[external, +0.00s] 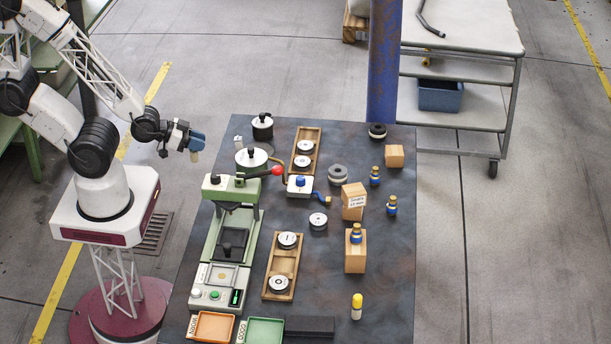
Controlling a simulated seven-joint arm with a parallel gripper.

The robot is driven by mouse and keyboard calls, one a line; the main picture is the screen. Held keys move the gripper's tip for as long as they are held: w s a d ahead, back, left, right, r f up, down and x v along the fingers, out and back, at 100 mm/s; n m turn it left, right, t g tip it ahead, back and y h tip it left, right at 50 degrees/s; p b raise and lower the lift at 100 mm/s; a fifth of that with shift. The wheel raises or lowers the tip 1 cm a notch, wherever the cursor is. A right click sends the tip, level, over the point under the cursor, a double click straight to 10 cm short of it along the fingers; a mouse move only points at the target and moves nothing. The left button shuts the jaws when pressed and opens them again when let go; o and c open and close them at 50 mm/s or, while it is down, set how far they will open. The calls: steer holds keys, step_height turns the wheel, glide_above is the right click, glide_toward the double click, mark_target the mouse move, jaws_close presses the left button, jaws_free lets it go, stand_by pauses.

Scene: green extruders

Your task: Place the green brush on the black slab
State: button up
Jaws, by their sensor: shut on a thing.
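My gripper (180,145) is at the upper left, beyond the table's left edge and above the floor. It is shut on a small blue brush-like object (197,142) with a pale lower end, held clear of everything. The object looks blue rather than green, and its detail is too small to make out. No other brush shows. The black slab (309,327) lies flat at the front edge of the table, right of the green tray, with nothing on it. My gripper is far from it, up and to the left.
A green press (230,235) with a red-knobbed lever (277,171) stands at the table's left. Orange (213,326) and green (262,330) trays sit in front. Wooden racks, blocks, blue bottles and a yellow-capped bottle (356,306) crowd the middle and right. The right edge is clear.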

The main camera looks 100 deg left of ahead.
step_height(320, 180, up, 7)
steer(key=w+d+r+m+h, duration=0.3)
steer(key=w+d+r+h, duration=0.1)
steer(key=w+d, duration=0.95)
steer(key=w+d+m+h, duration=0.3)
steer(key=w+d, duration=0.8)
steer(key=d, duration=0.4)
steer(key=w+d+f+m+g+h, duration=0.1)
steer(key=w+d+f, duration=0.1)
steer(key=d, duration=0.7)
steer(key=w+d+f+m+g+h, duration=0.1)
steer(key=w+d+f+m, duration=0.15)
steer(key=d, duration=0.65)
step_height(320, 180, down, 11)
steer(key=shift+s+a+r+n, duration=0.2)
steer(key=shift+s+a+n, duration=0.1)
steer(key=shift+s+n, duration=0.1)
steer(key=w+d+f, duration=0.1)
steer(key=w+d, duration=0.7)
steer(key=w, duration=0.4)
steer(key=shift+w+f, duration=0.15)
steer(key=shift+w, duration=0.25)
steer(key=shift+d, duration=0.1)
